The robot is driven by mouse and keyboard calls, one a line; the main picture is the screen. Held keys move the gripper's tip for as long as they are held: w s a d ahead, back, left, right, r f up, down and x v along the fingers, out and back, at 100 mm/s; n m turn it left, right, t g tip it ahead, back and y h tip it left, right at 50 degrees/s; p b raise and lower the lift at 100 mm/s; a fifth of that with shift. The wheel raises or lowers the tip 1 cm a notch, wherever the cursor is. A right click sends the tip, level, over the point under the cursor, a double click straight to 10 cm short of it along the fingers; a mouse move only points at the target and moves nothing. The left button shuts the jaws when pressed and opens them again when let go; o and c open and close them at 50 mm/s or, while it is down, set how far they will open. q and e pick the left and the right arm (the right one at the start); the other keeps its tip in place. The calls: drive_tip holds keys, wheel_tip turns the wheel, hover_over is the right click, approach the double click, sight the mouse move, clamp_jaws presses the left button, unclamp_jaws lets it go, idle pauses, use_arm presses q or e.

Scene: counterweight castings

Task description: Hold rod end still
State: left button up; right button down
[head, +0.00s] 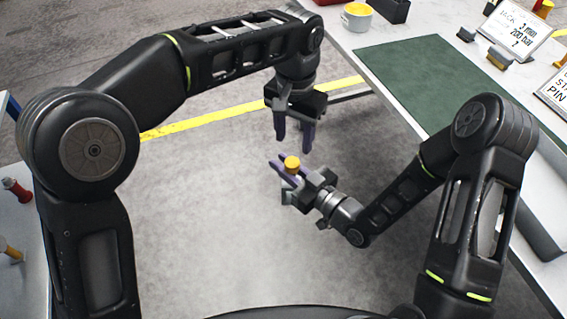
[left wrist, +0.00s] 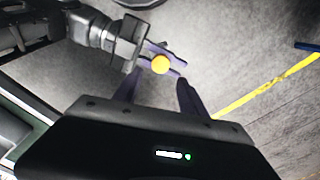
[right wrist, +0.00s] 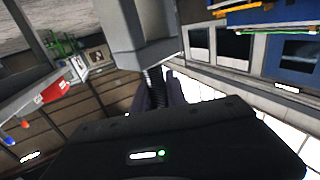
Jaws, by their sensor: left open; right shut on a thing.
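A small part with a yellow-orange round top (head: 292,162) stands between the fingers of my right gripper (head: 277,160). I take it for the rod end. Its top also shows in the left wrist view (left wrist: 160,64). In the right wrist view a dark ribbed, thread-like length (right wrist: 153,84) shows by the fingers. My right gripper is shut on this part, in the air over the floor. My left gripper (head: 293,144) points down, open and empty, just above and apart from it. The fingers hide the part's middle.
A white table with a green mat (head: 425,75) stands at the right. On it are a yellow-and-white pot (head: 356,16), a dark block (head: 391,10) and printed signs (head: 514,28). Another surface with small parts (head: 17,188) is at the left edge. Open floor lies around the grippers.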

sight(292, 162)
use_arm(q)
drive_tip(key=shift+s+a+n, duration=0.1)
drive_tip(key=shift+n, duration=0.8)
drive_tip(key=shift+f, duration=3.95)
clamp_jaws()
